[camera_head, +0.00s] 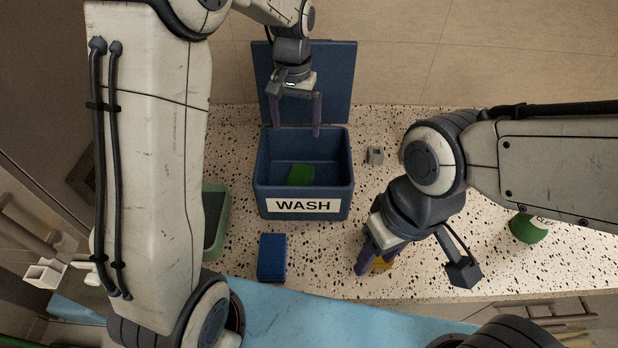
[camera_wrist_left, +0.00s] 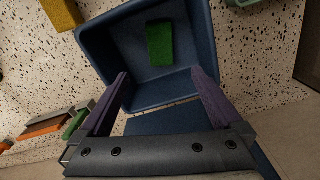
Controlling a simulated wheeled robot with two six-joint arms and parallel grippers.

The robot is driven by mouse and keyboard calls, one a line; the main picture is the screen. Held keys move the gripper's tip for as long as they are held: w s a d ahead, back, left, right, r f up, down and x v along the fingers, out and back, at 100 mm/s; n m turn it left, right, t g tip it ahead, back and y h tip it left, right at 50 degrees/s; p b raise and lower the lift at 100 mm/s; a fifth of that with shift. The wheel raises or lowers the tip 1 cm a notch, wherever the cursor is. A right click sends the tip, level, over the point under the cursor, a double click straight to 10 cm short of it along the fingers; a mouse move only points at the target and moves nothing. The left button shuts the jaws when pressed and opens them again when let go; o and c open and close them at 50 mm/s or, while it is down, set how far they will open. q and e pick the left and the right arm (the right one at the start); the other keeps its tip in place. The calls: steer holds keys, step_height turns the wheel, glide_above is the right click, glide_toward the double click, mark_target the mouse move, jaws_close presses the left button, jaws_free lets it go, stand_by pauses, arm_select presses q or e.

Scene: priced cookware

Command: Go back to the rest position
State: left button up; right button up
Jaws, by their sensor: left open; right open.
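My left gripper (camera_head: 296,131) is open and empty over the back rim of a blue bin (camera_head: 265,190) labelled WASH, whose lid (camera_head: 340,85) stands open behind it. In the left wrist view, the open fingers (camera_wrist_left: 162,74) point into the bin (camera_wrist_left: 105,45). A green block (camera_head: 300,175) lies on the bin floor, apart from the fingers; it also shows in the left wrist view (camera_wrist_left: 160,43). My right gripper (camera_head: 376,258) is open at the counter's front, close to a yellow block (camera_head: 382,264) that it partly hides. I cannot tell whether they touch.
A blue block (camera_head: 271,257) lies on the speckled counter in front of the bin. A small grey piece (camera_head: 375,156) lies right of the bin. A green round object (camera_head: 528,228) is at the right. A green tray (camera_head: 217,220) at the left is partly behind my left arm.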

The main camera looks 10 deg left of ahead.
arm_select(q)
step_height(320, 180, up, 2)
steer(key=shift+r, duration=0.1)
stand_by(0.4)
steer(key=s+d+m+b, duration=0.25)
steer(key=s+d, duration=0.65)
steer(key=s, duration=0.5)
steer(key=s+f+m+h, duration=0.1)
steer(key=s+f+m, duration=0.3)
steer(key=s, duration=1)
steer(key=shift+d, duration=0.4)
steer(key=shift+s, duration=0.1)
